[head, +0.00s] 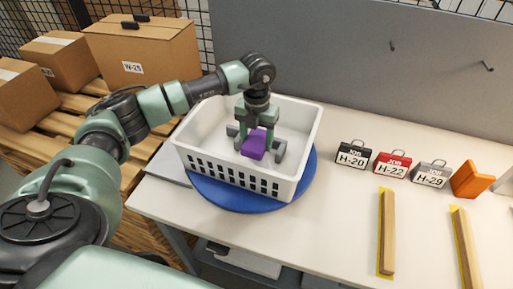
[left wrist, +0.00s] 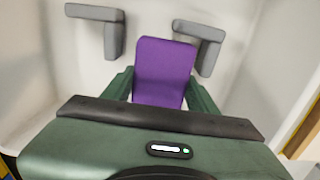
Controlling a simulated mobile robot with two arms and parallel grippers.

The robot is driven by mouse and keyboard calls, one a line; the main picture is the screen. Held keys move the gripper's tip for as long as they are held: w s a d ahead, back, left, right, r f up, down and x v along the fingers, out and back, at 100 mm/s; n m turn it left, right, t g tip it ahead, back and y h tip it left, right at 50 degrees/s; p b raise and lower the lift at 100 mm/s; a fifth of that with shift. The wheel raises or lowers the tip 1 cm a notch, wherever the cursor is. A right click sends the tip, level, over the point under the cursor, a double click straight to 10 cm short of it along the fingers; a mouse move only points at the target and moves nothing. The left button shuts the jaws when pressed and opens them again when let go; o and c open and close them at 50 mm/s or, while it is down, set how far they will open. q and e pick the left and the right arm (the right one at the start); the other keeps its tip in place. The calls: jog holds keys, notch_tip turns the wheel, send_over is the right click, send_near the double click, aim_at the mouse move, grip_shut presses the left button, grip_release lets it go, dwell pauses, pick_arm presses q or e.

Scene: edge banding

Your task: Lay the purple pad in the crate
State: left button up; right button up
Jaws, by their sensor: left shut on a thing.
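The purple pad (head: 254,145) is inside the white crate (head: 238,181), between the fingers of my left gripper (head: 257,130). In the left wrist view the purple pad (left wrist: 163,70) stands out between the two green fingers, and my left gripper (left wrist: 160,88) is shut on it. The crate stands on a blue round base (head: 243,203) on the table. I cannot tell whether the pad touches the crate floor. My right gripper is not in view.
Grey angled pieces (left wrist: 98,24) lie in the crate on both sides of the pad, one at the right (left wrist: 205,40). Labelled tags, black (head: 353,155), red (head: 392,164) and grey (head: 432,174), stand right of the crate. An orange block (head: 471,180) and wooden strips (head: 388,232) are further right.

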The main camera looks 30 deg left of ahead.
aim_at(257, 139)
pick_arm(q)
jog(key=shift+d+f, duration=0.1)
jog(key=shift+f, duration=0.6)
notch_tip(257, 139, down, 4)
jog(key=shift+r+p, duration=0.1)
jog(key=shift+p, duration=0.4)
jog(key=shift+f, duration=0.25)
jog(key=o, duration=1)
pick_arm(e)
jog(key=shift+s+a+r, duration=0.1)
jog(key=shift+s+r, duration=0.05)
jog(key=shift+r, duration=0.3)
pick_arm(q)
jog(key=shift+o, duration=0.2)
jog(key=shift+r, duration=0.1)
jog(key=shift+r, duration=0.15)
notch_tip(257, 139, up, 11)
jog(key=shift+b, duration=1.25)
jog(key=shift+r, duration=0.5)
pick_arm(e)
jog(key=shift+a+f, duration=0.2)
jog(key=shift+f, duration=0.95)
